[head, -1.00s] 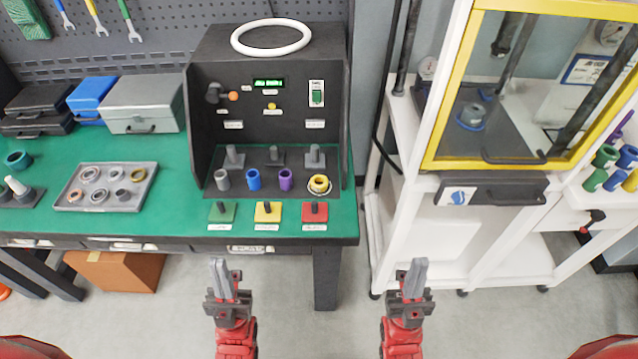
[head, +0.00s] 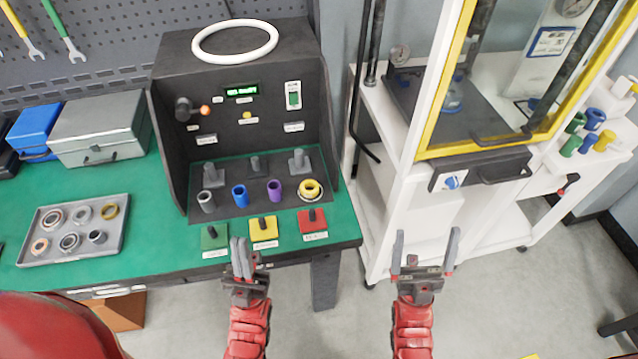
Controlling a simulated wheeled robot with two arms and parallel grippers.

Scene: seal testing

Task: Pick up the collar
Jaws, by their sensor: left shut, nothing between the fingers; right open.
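A row of small collars stands on the floor of the black test station: a grey one (head: 206,201), a blue one (head: 240,195), a purple one (head: 274,190) and a yellow ring-shaped one (head: 311,190) at the right end. I cannot tell which one the task means. My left gripper (head: 240,244) is shut and empty, at the bench's front edge, over or just before the green and yellow pads. My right gripper (head: 426,240) is open and empty, right of the bench, in front of the white cabinet. Neither gripper touches a collar.
The station (head: 241,85) has dark side walls and a white ring (head: 235,57) on top. Green (head: 215,239), yellow (head: 264,230) and red (head: 313,222) pads lie before it. A grey tray (head: 114,240) holds several rings. The white cabinet (head: 390,190) has a yellow-framed window.

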